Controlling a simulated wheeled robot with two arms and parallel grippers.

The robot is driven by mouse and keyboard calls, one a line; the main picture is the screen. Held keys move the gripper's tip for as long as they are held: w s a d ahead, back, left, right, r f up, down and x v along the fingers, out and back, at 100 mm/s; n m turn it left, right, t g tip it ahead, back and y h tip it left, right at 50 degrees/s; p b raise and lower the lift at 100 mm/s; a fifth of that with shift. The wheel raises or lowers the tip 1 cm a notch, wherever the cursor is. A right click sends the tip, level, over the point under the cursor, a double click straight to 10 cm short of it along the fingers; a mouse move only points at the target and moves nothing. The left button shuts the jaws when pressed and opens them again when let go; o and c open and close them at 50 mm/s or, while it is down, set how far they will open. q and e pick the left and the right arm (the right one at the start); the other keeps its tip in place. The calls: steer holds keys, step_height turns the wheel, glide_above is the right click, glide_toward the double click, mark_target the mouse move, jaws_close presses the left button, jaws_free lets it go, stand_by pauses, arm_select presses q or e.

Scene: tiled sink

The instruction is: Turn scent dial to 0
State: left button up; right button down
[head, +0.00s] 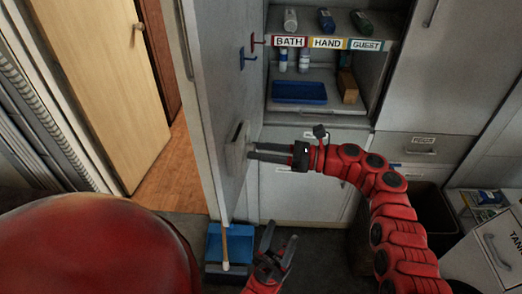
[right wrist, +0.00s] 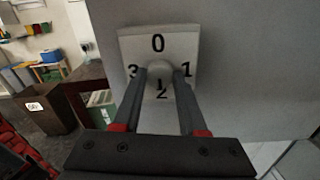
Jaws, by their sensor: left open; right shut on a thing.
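The scent dial is a pale plate (right wrist: 183,45) on a grey upright panel, with 0 at the top, 1 right, 2 bottom and 3 left. Its round knob (right wrist: 159,69) sits in the middle. A small dark mark shows below the knob, on the side of the 2; the fingers partly frame it. My right gripper (head: 249,151) is shut on the knob, one finger on each side. In the head view the dial plate (head: 236,148) shows edge-on at the fingertips. My left gripper (head: 283,236) is open and empty, low down near the floor.
Hooks (head: 248,58) stick out from the panel. A blue dustpan (head: 229,248) lies on the floor left of my left gripper.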

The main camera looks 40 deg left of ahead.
steer(key=shift+s+f+n+t+b, duration=0.1)
steer(key=shift+n+t+b, duration=0.1)
steer(key=shift+n+b, duration=6.75)
steer(key=shift+f+n+t+b, duration=0.15)
steer(key=shift+n+b, duration=3.1)
steer(key=shift+n, duration=7.4)
steer(key=shift+r, duration=0.1)
